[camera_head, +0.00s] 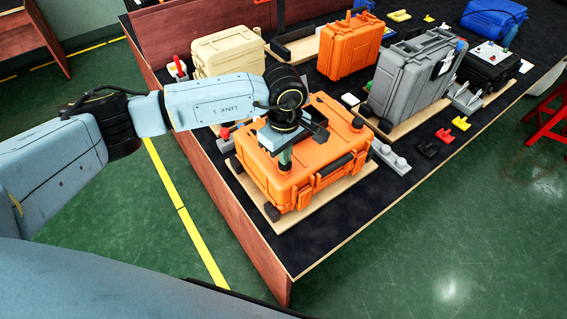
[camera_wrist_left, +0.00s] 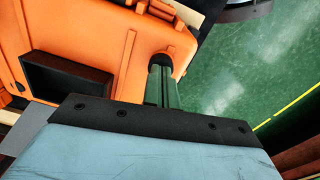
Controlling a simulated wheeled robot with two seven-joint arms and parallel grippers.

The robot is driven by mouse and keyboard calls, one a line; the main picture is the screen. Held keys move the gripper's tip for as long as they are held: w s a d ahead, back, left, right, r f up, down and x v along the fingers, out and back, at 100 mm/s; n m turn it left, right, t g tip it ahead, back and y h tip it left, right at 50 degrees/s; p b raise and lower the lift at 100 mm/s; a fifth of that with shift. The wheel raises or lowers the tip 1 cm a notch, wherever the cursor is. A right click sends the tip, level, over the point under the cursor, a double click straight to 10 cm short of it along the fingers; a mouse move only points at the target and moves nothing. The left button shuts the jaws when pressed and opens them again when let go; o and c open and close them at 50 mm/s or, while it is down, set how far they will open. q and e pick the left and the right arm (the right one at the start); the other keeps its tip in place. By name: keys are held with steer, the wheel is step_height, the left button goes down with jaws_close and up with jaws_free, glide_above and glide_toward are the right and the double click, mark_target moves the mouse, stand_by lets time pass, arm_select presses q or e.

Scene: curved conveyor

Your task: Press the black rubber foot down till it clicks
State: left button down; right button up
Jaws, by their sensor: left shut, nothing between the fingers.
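An orange hard case (camera_head: 312,150) lies flat on a board at the near end of the table, with black pieces at its corners, one of them at the near corner (camera_head: 272,211). My left gripper (camera_head: 285,163) is shut and empty and points down over the case top. In the left wrist view, the shut fingers (camera_wrist_left: 162,80) meet a small round black rubber foot (camera_wrist_left: 163,59) near an edge of the orange case (camera_wrist_left: 95,35). The fingertips partly hide the foot; I cannot tell how far down it sits. My right gripper is not in view.
A cream case (camera_head: 228,52), an upright orange case (camera_head: 349,45) and a grey case (camera_head: 412,75) stand farther back on the dark table. Small yellow, black and red parts lie at the right.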

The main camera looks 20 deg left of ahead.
arm_select(q)
steer(key=shift+s+a+f, duration=0.1)
steer(key=shift+s+f, duration=0.15)
steer(key=shift+f, duration=0.2)
steer(key=shift+s+f, duration=0.2)
steer(key=shift+f, duration=0.25)
steer(key=shift+w+r+p, duration=0.3)
steer(key=shift+r+p, duration=0.3)
steer(key=shift+r, duration=0.3)
steer(key=shift+w+r+p, duration=0.1)
steer(key=shift+r+p, duration=0.85)
steer(key=shift+r, duration=1.2)
